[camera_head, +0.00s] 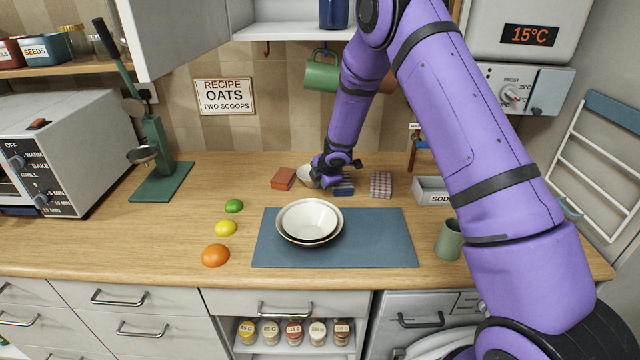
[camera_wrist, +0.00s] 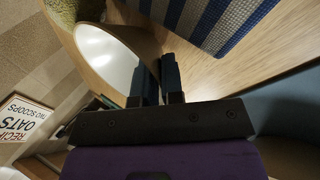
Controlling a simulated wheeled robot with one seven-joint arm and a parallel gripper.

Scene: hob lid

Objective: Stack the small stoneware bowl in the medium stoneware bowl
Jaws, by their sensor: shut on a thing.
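The small bowl (camera_head: 306,175), pale inside, is at the back of the counter, partly hidden by my gripper (camera_head: 326,180). In the wrist view its white inside (camera_wrist: 105,58) shows, and my gripper (camera_wrist: 157,82) is shut on its rim. I cannot tell whether its base touches the counter. The medium bowl (camera_head: 309,217), cream inside, sits upright on the blue mat (camera_head: 380,240). It appears to be nested in a larger bowl, whose rim (camera_head: 283,236) shows around it.
A brick-red block (camera_head: 283,179) is left of the small bowl; a blue striped item (camera_head: 344,188) and a checked item (camera_head: 381,185) are right of it. Green, yellow and orange fruit (camera_head: 215,255) lie left of the mat. A green mug (camera_head: 449,240) stands right. The mat's right half is clear.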

